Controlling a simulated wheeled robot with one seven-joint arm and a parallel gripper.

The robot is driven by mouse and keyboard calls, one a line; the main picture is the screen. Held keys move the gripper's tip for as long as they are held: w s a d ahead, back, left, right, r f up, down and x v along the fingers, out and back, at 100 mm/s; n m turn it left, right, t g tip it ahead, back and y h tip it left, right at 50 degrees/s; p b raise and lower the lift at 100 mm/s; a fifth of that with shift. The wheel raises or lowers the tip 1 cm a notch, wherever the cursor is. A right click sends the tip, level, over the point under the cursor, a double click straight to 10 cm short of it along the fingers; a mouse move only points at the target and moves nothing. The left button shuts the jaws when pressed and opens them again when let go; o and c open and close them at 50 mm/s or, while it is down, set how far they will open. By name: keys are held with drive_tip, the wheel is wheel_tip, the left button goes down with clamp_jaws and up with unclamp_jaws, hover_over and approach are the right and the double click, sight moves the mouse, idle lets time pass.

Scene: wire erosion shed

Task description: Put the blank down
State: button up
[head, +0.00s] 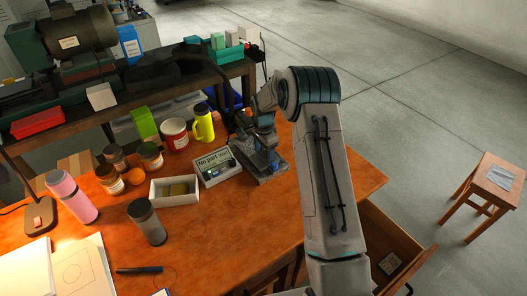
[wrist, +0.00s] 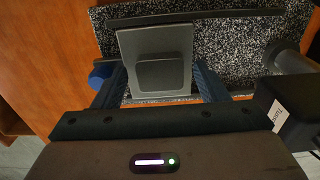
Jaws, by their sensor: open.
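A grey block with a smaller, darker raised square, which looks like the blank (wrist: 158,75), is in the wrist view over a speckled black-and-white slab (wrist: 230,45). My gripper (wrist: 157,84) has its blue fingers on either side of the block, open. I cannot tell whether a finger still touches it. In the head view my gripper (head: 266,152) is low over the dark slab (head: 272,176) on the orange table. The blank is not clear there.
A grey box with a display (head: 217,168) stands left of the slab, beside a white tray (head: 174,204) holding olive pieces. A yellow bottle (head: 203,123) and red tin (head: 175,135) stand behind. A dark bar (wrist: 195,17) lies along the slab's far side. The table's front middle is clear.

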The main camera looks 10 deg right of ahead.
sight(264, 154)
drive_tip(key=s+r+n+b, duration=0.1)
drive_tip(key=s+r, duration=0.2)
drive_tip(key=r, duration=0.6)
drive_tip(key=s+r+n+b, duration=0.1)
drive_tip(key=s+r, duration=0.1)
drive_tip(key=r, duration=0.7)
drive_tip(key=s+r+n+t, duration=0.1)
drive_tip(key=s+r+n, duration=0.3)
drive_tip(key=s, duration=0.6)
drive_tip(key=s+r+n+t, duration=0.1)
drive_tip(key=s+r+n, duration=0.25)
drive_tip(key=s, duration=0.65)
drive_tip(key=s+f+n+t, duration=0.1)
drive_tip(key=s+n, duration=0.3)
drive_tip(key=s, duration=0.8)
drive_tip(key=shift+f, duration=0.55)
